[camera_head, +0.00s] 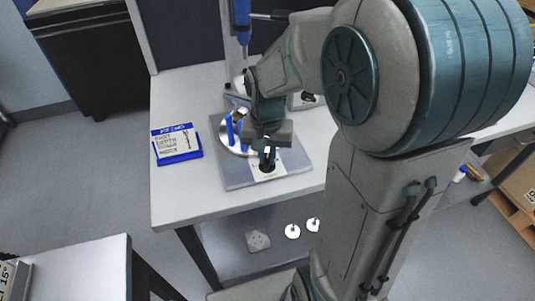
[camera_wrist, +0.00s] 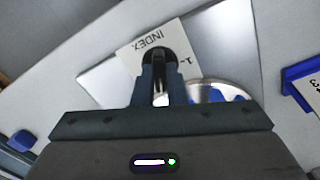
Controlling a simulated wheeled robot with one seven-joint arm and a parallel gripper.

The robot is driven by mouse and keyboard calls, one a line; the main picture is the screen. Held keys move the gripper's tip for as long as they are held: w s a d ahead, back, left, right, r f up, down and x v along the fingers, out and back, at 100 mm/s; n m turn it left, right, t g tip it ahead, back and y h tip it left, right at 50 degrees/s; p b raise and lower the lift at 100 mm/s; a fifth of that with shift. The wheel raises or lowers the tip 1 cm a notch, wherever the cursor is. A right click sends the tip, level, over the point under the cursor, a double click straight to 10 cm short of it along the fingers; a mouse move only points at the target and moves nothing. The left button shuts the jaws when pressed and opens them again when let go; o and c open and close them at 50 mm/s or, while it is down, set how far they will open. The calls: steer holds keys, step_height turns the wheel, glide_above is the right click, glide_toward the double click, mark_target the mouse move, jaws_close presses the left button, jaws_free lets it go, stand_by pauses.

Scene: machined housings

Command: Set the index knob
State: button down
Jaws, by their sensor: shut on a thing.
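The index knob (camera_wrist: 158,55) is a dark round knob on a white label (camera_wrist: 131,57) that reads INDEX, upside down in the wrist view. My gripper (camera_wrist: 160,82) has its two fingers shut on the knob, and they hide part of it. In the head view my gripper (camera_head: 267,158) points down at the white label (camera_head: 267,173) near the front of a grey base plate (camera_head: 236,178). The knob's own marking and exact angle cannot be read.
A round metal disc (camera_head: 228,144) with blue upright parts stands just left of my gripper. A card in a blue holder (camera_head: 180,158) lies on the white table (camera_head: 175,205). A blue tool (camera_head: 242,22) hangs above the back. Loose parts lie on the lower shelf (camera_head: 225,257).

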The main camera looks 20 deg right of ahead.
mark_target(267, 159)
steer(key=c, duration=1.5)
jaws_free()
steer(key=shift+o, duration=0.2)
steer(key=shift+r, duration=0.1)
step_height(267, 159, up, 14)
steer(key=p, duration=0.1)
steer(key=s+f+n+t+p, duration=0.2)
steer(key=s+f+n, duration=0.2)
steer(key=s, duration=0.6)
steer(key=shift+s+d+f+t, duration=0.2)
steer(key=shift+s+f+t, duration=0.05)
steer(key=shift+t, duration=0.15)
